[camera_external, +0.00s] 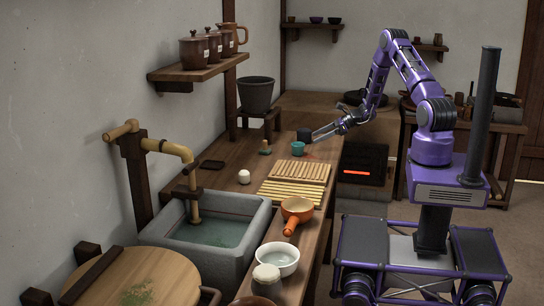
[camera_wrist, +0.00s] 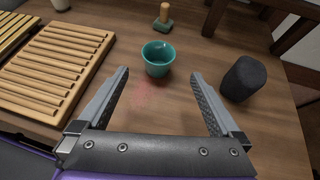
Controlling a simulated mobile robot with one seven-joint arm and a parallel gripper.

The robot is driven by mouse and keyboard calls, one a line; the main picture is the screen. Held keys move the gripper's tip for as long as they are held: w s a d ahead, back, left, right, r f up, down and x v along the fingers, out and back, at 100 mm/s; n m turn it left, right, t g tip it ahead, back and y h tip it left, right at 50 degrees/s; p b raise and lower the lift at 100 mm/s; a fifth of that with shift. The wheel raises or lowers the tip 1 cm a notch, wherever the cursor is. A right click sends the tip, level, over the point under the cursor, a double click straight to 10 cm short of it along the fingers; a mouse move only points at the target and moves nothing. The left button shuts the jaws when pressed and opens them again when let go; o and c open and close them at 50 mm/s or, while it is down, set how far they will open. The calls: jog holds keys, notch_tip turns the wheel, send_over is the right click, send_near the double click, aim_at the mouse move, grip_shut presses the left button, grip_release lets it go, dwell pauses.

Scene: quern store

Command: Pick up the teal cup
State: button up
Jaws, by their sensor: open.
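The teal cup (camera_wrist: 158,58) stands upright on the wooden counter, and it also shows in the external view (camera_external: 298,149). In the wrist view it is just beyond my fingertips, in line with the gap between them. My gripper (camera_wrist: 160,76) is open and empty, with one finger to each side of the gap. In the external view my gripper (camera_external: 313,139) is close beside the cup at its upper right. The cup is not between the fingers.
A slatted wooden rack (camera_wrist: 58,65) lies left of the cup. A dark rounded object (camera_wrist: 243,78) stands close to the right finger. A small wooden-handled tool (camera_wrist: 163,17) stands behind the cup. A reddish stain marks the counter. A stone sink (camera_external: 215,232) is nearer the external camera.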

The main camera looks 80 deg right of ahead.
aim_at(298, 145)
jog(key=x, duration=0.4)
jog(key=shift+w+f, duration=0.1)
jog(key=shift+w, duration=0.1)
jog(key=shift+x, duration=2.85)
jog(key=shift+a+r, duration=0.15)
jog(key=shift+r, duration=0.1)
jog(key=c, duration=1.3)
